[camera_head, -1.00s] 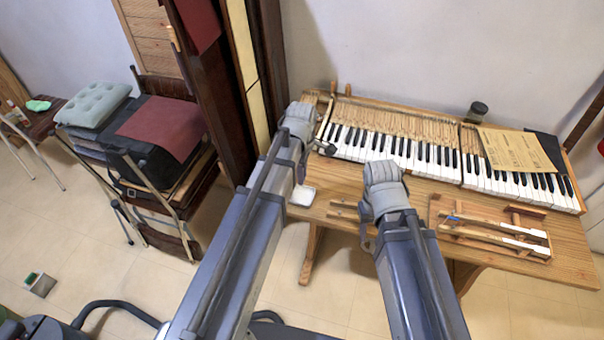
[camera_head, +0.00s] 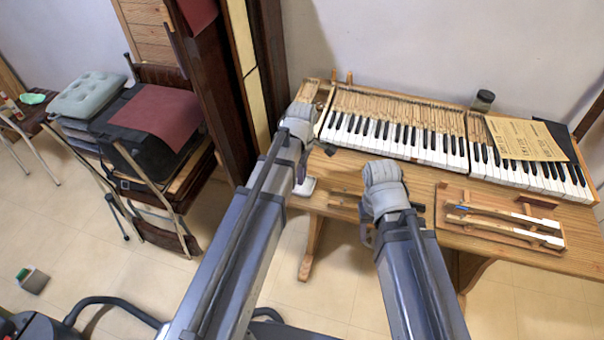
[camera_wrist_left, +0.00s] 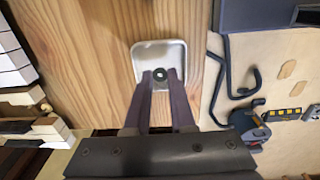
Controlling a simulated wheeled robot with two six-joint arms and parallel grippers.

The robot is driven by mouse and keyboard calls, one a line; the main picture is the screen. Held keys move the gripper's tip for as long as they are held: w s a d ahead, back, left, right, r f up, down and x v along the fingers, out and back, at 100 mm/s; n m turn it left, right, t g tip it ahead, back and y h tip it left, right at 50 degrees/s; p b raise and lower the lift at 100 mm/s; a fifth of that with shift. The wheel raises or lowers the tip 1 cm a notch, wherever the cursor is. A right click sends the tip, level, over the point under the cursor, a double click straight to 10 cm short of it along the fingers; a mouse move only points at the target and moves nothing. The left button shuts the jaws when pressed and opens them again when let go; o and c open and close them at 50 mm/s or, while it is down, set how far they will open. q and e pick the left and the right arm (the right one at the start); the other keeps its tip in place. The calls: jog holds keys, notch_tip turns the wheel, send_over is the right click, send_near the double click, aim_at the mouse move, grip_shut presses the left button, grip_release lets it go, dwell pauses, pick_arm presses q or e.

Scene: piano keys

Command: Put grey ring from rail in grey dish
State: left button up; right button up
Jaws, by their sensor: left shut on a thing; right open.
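The grey ring (camera_wrist_left: 159,74) is small and dark, pinched between the fingertips of my left gripper (camera_wrist_left: 159,77) in the left wrist view. The ring shows in front of the pale, square grey dish (camera_wrist_left: 141,55); its exact height above the dish cannot be told. In the head view the dish (camera_head: 305,187) lies on the table's left front edge, just below my left gripper (camera_head: 302,167). The ring is not discernible there. My right gripper (camera_head: 385,195) is over the table's front, largely hidden by its own wrist. I cannot single out the rail.
A wooden board with key pieces (camera_head: 500,215) lies at the right front. Dark wooden panels stand close at left.

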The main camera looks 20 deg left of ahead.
pick_arm(q)
jog(key=shift+f, duration=0.5)
jog(key=o, duration=0.7)
jog(key=shift+o, duration=0.2)
jog(key=shift+r, duration=0.2)
notch_tip(320, 180, up, 6)
jog(key=p, duration=0.5)
jog(key=shift+f+p, duration=0.15)
jog(key=shift+p, duration=0.15)
